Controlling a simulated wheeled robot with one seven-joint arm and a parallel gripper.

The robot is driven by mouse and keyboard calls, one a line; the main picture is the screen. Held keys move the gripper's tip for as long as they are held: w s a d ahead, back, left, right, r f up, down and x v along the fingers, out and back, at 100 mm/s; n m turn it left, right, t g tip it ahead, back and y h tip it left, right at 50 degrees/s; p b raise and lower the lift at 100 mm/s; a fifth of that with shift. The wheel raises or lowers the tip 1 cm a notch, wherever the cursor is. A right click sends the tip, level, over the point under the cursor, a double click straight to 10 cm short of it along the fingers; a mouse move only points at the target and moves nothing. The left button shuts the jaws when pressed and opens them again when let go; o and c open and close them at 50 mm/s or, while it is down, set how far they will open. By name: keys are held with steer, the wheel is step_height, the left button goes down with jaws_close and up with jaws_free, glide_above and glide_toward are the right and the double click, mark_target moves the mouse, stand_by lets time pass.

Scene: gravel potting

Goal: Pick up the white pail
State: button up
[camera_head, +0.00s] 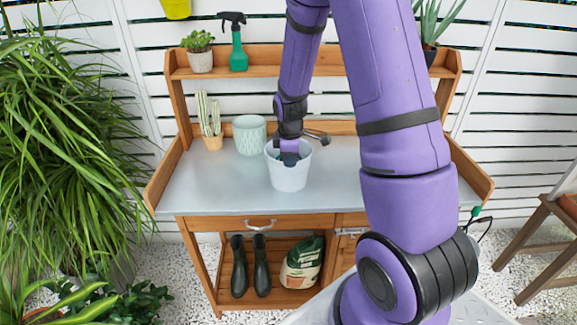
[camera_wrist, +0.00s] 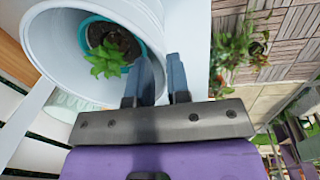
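The white pail (camera_head: 288,179) stands upright on the grey worktop of the potting bench. In the wrist view the pail (camera_wrist: 58,50) fills the upper left, and a teal pot (camera_wrist: 84,37) with dark soil and a green succulent (camera_wrist: 105,62) sits inside it. My gripper (camera_wrist: 161,68) is at the pail's rim, one finger inside and one outside, with a narrow gap between them. It looks shut on the pail's wall. In the head view my gripper (camera_head: 290,158) comes down into the pail's mouth and hides part of its far rim.
A pale green patterned pot (camera_head: 249,135) stands close behind the pail on the left, with a potted cactus (camera_head: 211,125) beyond. A dark hand tool (camera_head: 317,136) lies behind on the right. The worktop (camera_head: 222,190) is clear in front and left.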

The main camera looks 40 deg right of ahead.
mark_target(288, 169)
steer(key=f, duration=0.4)
steer(key=shift+w+a, duration=0.25)
steer(key=shift+w, duration=0.05)
steer(key=shift+d+f, duration=0.1)
steer(key=shift+f, duration=0.5)
jaws_close()
